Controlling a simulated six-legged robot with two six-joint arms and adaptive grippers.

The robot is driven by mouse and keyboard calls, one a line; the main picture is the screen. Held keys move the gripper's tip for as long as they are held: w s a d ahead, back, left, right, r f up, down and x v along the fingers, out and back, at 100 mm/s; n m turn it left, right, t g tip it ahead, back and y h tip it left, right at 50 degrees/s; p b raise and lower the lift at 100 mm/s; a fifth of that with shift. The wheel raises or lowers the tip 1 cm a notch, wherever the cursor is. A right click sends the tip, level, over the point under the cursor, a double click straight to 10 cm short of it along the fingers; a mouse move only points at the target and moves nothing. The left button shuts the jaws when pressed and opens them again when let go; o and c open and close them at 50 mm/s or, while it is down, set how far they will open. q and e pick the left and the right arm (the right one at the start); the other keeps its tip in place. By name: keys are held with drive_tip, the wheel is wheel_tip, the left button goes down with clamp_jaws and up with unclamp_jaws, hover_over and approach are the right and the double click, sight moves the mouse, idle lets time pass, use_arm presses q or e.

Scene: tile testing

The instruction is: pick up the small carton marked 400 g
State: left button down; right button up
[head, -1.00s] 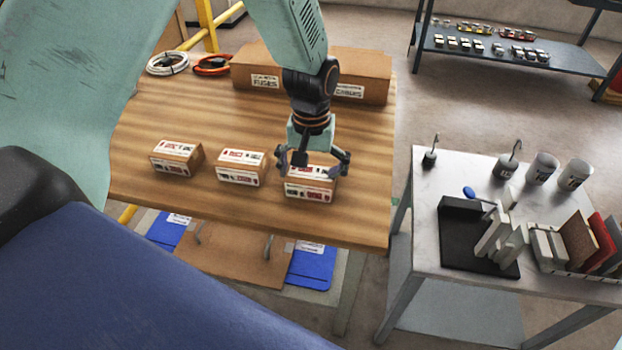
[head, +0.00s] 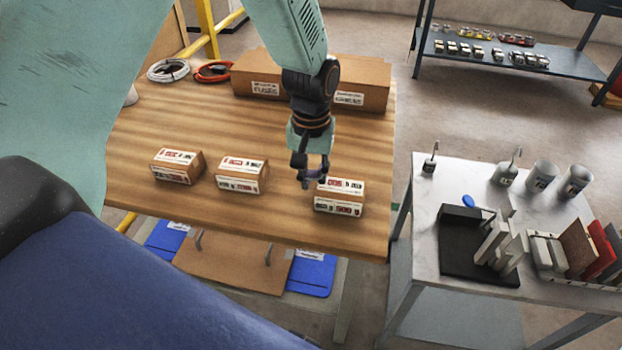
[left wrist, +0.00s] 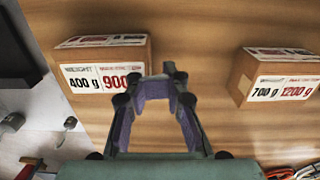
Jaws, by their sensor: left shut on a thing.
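The small carton marked 400 g (head: 338,197) is the rightmost of the three small cartons on the wooden table. In the left wrist view the carton (left wrist: 95,80) shows its 400 g label at left. My left gripper (head: 313,180) points down at the carton's left end in the head view. In the left wrist view the fingers (left wrist: 160,82) are drawn together at the carton's end, shut on its edge; bare wood shows between the finger links. The exact contact is hard to see. My right gripper is out of view.
A carton marked 700 g (left wrist: 275,75) is the middle small one, also in the head view (head: 241,175). Another small carton (head: 178,166) lies farther left. Long boxes (head: 310,78) stand behind. The wooden table's (head: 240,220) front edge is close. A metal table (head: 425,210) stands right.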

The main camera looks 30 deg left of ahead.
use_arm(q)
wheel_tip(320, 180, up, 8)
drive_tip(key=p, duration=0.2)
drive_tip(key=shift+w, duration=0.25)
drive_tip(key=c, duration=1.6)
unclamp_jaws()
drive_tip(key=shift+s, duration=0.1)
drive_tip(key=shift+c, duration=0.2)
drive_tip(key=o, duration=0.5)
drive_tip(key=shift+c, duration=0.2)
drive_tip(key=o, duration=0.8)
drive_tip(key=shift+c, duration=0.2)
drive_tip(key=shift+r, duration=0.1)
